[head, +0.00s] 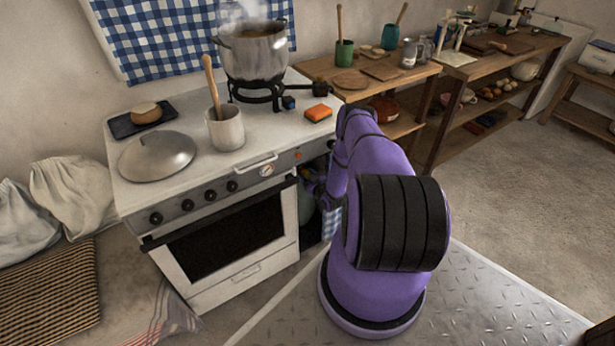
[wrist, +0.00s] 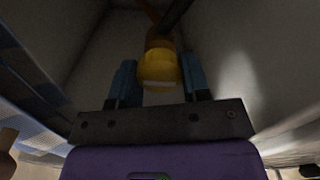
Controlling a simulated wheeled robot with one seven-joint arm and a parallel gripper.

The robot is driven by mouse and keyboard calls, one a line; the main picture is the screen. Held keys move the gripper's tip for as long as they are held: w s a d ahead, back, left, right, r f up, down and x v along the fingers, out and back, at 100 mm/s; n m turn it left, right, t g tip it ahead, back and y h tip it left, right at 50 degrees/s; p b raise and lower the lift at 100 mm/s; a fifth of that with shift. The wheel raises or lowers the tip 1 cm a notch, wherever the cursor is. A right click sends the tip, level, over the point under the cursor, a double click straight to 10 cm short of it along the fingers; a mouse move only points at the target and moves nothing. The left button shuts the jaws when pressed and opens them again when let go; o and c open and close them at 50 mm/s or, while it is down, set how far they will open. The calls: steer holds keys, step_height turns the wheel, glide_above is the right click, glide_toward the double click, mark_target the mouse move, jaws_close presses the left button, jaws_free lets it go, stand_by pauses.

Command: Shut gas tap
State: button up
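In the wrist view a rounded yellow piece (wrist: 158,70), probably the gas tap's knob, lies between the two blue fingers of my gripper (wrist: 158,78). A brownish fitting shows just behind it. One finger is on each side, with no clear gap, but I cannot tell whether they press on it. In the head view my purple arm reaches to the right side of the white stove (head: 230,275). My gripper is mostly hidden in the dark space there, beside a partly seen greenish cylinder (head: 305,222). The tap cannot be made out in the head view.
A steaming pot (head: 253,52) sits on the burner. A lid (head: 157,157), a utensil crock (head: 226,130) and an orange sponge (head: 318,113) are on the stovetop. A wooden bench (head: 375,72) stands right of the stove. Floor at right is clear.

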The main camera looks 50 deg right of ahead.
steer(key=shift+m, duration=0.4)
steer(key=m, duration=0.3)
steer(key=shift+m, duration=0.4)
steer(key=m, duration=0.4)
steer(key=shift+m, duration=0.3)
steer(key=m, duration=0.4)
steer(key=shift+s, duration=0.1)
steer(key=m, duration=0.4)
steer(key=shift+f, duration=0.1)
steer(key=shift+m, duration=0.4)
steer(key=o, duration=0.9)
steer(key=shift+o, duration=0.2)
